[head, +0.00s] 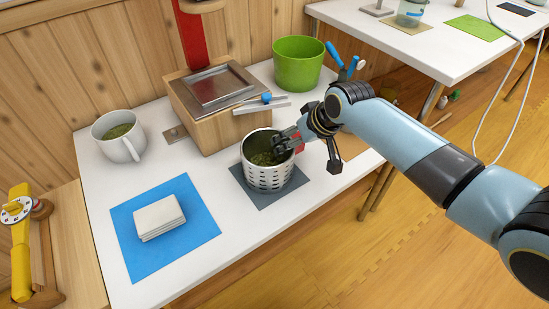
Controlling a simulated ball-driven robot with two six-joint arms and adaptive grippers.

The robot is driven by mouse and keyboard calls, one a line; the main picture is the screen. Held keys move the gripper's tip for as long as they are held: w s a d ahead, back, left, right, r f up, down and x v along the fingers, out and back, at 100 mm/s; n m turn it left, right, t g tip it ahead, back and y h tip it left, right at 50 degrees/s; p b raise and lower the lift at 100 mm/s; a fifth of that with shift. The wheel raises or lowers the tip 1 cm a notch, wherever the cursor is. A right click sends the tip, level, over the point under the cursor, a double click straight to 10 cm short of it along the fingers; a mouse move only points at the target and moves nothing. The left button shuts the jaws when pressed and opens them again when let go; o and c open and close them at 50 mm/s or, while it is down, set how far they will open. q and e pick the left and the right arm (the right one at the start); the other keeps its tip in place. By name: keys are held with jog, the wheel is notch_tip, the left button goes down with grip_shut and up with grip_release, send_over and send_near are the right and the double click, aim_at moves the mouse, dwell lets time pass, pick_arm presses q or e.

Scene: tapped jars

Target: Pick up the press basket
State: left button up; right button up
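The press basket (268,178) is a perforated metal cylinder with green contents, standing upright on a dark grey mat (289,189) on the white table. My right gripper (311,155) is at the right side of its rim. One dark finger reaches over the basket's opening and the other hangs outside to the right, with a gap between them. The gripper looks open; whether a finger touches the basket wall I cannot tell. The basket's right rim is partly hidden by the gripper. My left gripper is not in view.
A wooden press box with a metal top (219,90) stands just behind the basket. A white mug (119,143) is at the left, a green bucket (298,66) behind. A blue mat (196,238) holds a pale folded stack (159,218). The front table edge is clear.

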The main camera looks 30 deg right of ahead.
jog(key=c, duration=1.5)
notch_tip(320, 180, up, 4)
jog(key=shift+r+p, duration=0.25)
jog(key=shift+p, duration=0.5)
jog(key=s+d+r+p, duration=0.2)
jog(key=s+d+r, duration=0.4)
jog(key=s, duration=0.3)
jog(key=shift+s+d+r+p, duration=0.15)
jog(key=shift+d+r+p, duration=0.2)
jog(key=shift+d, duration=0.15)
